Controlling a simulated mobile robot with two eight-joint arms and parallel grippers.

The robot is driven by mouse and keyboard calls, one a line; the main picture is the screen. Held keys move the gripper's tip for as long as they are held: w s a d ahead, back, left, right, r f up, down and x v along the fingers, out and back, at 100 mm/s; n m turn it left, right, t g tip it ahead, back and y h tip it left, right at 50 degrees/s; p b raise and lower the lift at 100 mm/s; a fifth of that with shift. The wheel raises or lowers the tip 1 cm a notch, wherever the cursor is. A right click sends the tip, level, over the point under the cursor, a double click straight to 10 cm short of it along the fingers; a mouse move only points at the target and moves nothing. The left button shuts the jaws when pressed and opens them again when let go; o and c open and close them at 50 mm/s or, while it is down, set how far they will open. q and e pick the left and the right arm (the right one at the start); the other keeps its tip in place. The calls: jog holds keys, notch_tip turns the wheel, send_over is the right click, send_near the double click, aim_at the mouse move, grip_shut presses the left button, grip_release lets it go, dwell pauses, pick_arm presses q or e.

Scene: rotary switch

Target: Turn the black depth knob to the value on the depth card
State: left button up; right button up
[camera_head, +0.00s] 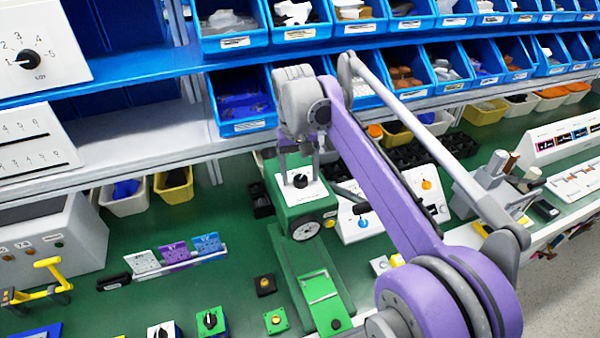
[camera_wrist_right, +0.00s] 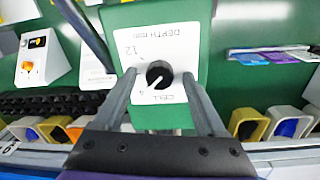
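The black depth knob (camera_head: 300,181) sits on a white plate on top of a green machine (camera_head: 290,212). In the right wrist view the knob (camera_wrist_right: 159,74) has a white pointer line aimed to the lower left. Upside-down print beside it reads "DEPTH", "12", "4" and "CELL". My right gripper (camera_head: 299,154) is above the plate; its fingers (camera_wrist_right: 159,76) are open, one on each side of the knob with gaps. White, purple and blue cards (camera_head: 175,254) stand in a rack left of the machine; their print is too small to read. My left gripper is out of view.
Small switch boxes (camera_head: 212,320) stand on the green table (camera_head: 235,220) at the front. A white panel with an orange and a blue knob (camera_head: 364,222) is right of the machine. Blue bins (camera_head: 244,100) fill shelves behind my arm.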

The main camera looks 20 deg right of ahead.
aim_at(298, 178)
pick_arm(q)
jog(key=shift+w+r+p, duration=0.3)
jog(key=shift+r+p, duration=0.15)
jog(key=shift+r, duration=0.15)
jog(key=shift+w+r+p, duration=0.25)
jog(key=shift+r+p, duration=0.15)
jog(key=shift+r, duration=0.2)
pick_arm(e)
notch_tip(298, 178, up, 11)
jog(key=shift+a, duration=0.25)
jog(key=shift+f, duration=0.15)
